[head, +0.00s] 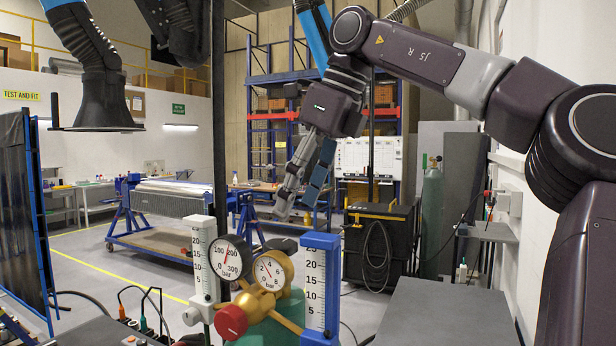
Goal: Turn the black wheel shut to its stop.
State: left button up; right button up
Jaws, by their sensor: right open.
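A gauge assembly stands at the front, left of centre, on a green cylinder (275,325). It carries a grey-rimmed dial (229,258), a yellow-rimmed dial (272,270) and a red knob (231,321). A dark rounded part (283,246) shows just behind and above the yellow-rimmed dial. It may be the black wheel, but most of it is hidden and I cannot tell its turn. My right gripper (298,206) points down, open and empty, above this dark part and apart from it in the picture. My left gripper is not in view.
Two upright scales, one white (204,262) and one blue-framed (317,285), flank the dials closely. A grey surface (445,315) lies at the front right, bare. A black cabinet (378,245) with a coiled hose stands behind. A dark extraction hood (97,105) hangs upper left.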

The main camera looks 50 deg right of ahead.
jog(key=shift+v, duration=2.15)
